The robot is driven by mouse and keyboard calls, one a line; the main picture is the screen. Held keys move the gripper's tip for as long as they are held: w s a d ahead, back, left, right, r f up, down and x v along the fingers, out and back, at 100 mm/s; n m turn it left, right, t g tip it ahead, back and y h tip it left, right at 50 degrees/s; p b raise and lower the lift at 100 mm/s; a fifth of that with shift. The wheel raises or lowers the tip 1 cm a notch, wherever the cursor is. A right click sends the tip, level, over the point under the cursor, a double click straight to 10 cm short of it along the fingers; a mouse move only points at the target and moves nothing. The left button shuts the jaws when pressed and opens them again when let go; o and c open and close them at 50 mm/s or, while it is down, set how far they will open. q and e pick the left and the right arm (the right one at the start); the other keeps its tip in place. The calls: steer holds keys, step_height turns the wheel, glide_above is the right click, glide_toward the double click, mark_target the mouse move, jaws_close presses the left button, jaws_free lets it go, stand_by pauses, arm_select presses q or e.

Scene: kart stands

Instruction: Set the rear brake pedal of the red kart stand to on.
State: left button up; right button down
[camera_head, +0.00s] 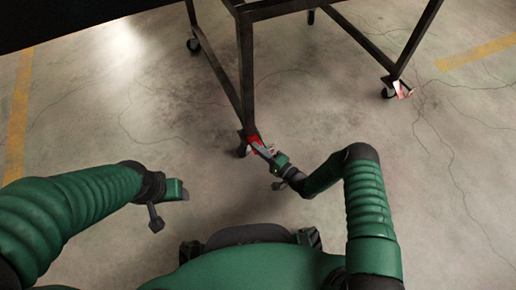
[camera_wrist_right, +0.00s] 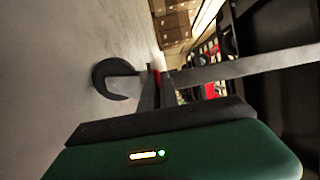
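The kart stand's dark metal frame (camera_head: 246,75) stands at the top of the head view. A red brake pedal (camera_head: 254,140) sits low at the foot of its nearest leg, by a dark caster. My right gripper (camera_head: 262,151) is right at this pedal, its slim grey fingers reaching up-left to it; touch cannot be told. In the right wrist view, the caster (camera_wrist_right: 116,78) and a little red show just beyond the narrow grey fingers (camera_wrist_right: 156,95). Whether they are closed is unclear. My left gripper (camera_head: 180,190) is away from the stand, at the left; its fingers are too small to read.
Open concrete floor (camera_head: 110,120) lies around the stand. Brown boxes (camera_wrist_right: 175,22) show in the wrist view's background.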

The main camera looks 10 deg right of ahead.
steer(key=shift+f+n+t+y, duration=0.6)
steer(key=shift+f+t+y, duration=0.3)
steer(key=shift+f+t, duration=0.1)
steer(key=c, duration=1.6)
jaws_free()
steer(key=shift+r, duration=0.1)
steer(key=v, duration=1.2)
